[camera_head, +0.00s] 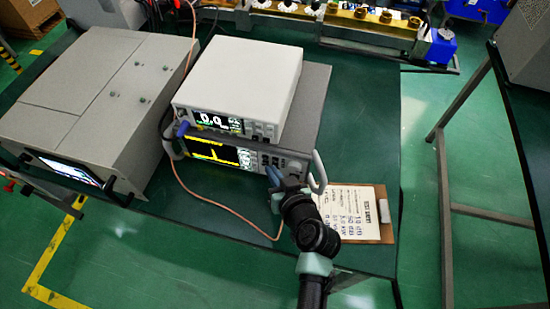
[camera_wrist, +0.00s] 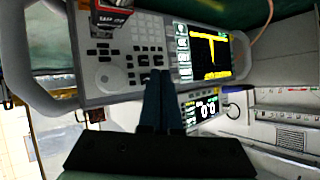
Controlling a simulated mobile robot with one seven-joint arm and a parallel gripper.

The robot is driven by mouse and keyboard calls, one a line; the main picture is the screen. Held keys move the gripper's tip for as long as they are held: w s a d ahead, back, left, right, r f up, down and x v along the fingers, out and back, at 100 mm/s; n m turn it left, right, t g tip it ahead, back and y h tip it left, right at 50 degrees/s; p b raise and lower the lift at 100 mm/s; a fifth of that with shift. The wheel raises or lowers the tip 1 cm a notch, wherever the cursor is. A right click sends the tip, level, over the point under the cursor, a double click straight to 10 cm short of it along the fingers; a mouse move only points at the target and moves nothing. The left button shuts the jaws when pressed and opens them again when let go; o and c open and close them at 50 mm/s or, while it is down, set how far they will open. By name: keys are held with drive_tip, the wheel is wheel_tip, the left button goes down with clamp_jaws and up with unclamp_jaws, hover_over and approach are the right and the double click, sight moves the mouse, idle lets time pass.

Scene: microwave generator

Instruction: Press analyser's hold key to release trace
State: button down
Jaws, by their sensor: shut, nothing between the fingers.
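The analyser (camera_head: 240,158) lies on the bench under a white instrument. Its dark screen (camera_head: 212,148) shows a yellow trace with one tall peak. In the wrist view the analyser appears upside down, with its screen (camera_wrist: 209,52) right of its key panel (camera_wrist: 125,50). My gripper (camera_head: 273,174) is shut and empty at the right part of the analyser's front. In the wrist view my gripper (camera_wrist: 159,74) has its fingertips over the edge of the keys beside the screen. The fingers hide some keys. I cannot tell whether they touch, or read which key is hold.
The white instrument (camera_head: 240,85) displays 0.0. A copper-coloured cable (camera_head: 205,199) loops in front of the analyser. A clipboard (camera_head: 383,214) lies to the right, partly behind my arm. A large grey cabinet (camera_head: 95,95) stands left. Handles (camera_head: 319,172) project from the analyser's front.

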drive_tip(key=shift+w, duration=0.1)
idle(0.6)
drive_tip(key=shift+w+d+b, duration=0.15)
drive_tip(key=shift+w+b, duration=0.15)
drive_tip(key=shift+b, duration=0.05)
drive_tip(key=shift+w+d, duration=0.1)
drive_tip(key=shift+w, duration=0.25)
idle(0.5)
drive_tip(key=shift+s, duration=0.1)
drive_tip(key=shift+s+a, duration=0.25)
drive_tip(key=shift+s, duration=0.4)
drive_tip(key=s, duration=0.1)
drive_tip(key=s+a, duration=0.1)
drive_tip(key=s, duration=0.1)
drive_tip(key=s+p, duration=0.1)
drive_tip(key=shift+s+a, duration=0.3)
drive_tip(key=shift+s, duration=0.1)
idle(0.9)
